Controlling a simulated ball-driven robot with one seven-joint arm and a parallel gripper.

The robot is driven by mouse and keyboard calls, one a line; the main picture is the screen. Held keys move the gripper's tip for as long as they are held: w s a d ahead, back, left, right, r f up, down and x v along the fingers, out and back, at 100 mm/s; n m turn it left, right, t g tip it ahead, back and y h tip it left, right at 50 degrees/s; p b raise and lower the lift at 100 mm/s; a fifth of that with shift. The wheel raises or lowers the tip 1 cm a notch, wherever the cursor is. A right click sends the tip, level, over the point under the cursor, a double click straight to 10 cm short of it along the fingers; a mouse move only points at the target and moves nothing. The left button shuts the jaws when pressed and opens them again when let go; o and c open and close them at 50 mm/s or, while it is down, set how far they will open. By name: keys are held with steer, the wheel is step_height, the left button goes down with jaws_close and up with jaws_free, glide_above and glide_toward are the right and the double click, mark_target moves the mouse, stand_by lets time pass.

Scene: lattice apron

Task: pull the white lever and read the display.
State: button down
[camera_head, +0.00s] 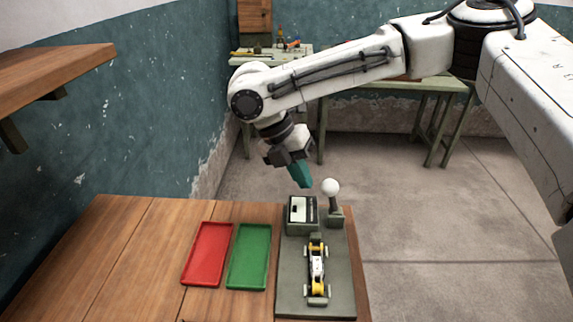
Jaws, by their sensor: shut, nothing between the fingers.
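The white lever (331,187) is a white ball knob on a short dark stem, standing upright on a grey base at the far right of the grey board (343,275). The display box (301,209) stands just left of it, with a pale panel and a dark part; its reading is too small to tell. My gripper (301,178), with teal fingers, is shut and empty. It hangs tilted down, above and behind the display box and left of the knob, seemingly apart from both.
A small yellow and white wheeled toy (317,270) lies on the board's near part. A red tray (208,254) and a green tray (249,257) lie to the left on the wooden table (135,260). A wooden shelf (60,68) juts out upper left. A green bench (385,92) stands behind.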

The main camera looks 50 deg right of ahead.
steer(key=shift+s+d+r, duration=0.1)
steer(key=shift+s+d, duration=0.15)
steer(key=shift+s, duration=0.45)
steer(key=shift+d+r, duration=0.1)
steer(key=shift+s+d+r+t+p, duration=0.15)
steer(key=shift+s+t+p, duration=0.15)
steer(key=shift+p, duration=0.2)
steer(key=shift+s+d+r+y+p, duration=0.1)
steer(key=shift+y+p, duration=0.2)
steer(key=shift+p, duration=0.05)
steer(key=shift+s+r, duration=0.1)
steer(key=t+y+p, duration=0.1)
steer(key=s+d+t+y+p, duration=0.1)
steer(key=shift+s+d+r+t, duration=0.1)
steer(key=shift+s+r+t, duration=0.1)
steer(key=shift+r+t, duration=0.2)
steer(key=shift+s+d+p, duration=0.3)
steer(key=shift+s+p, duration=0.1)
steer(key=s+d+f+t+y+b, duration=0.2)
steer(key=s+d+t+y+b, duration=0.4)
steer(key=b, duration=0.3)
steer(key=shift+s+f+n+t, duration=0.3)
steer(key=shift+s+t, duration=0.6)
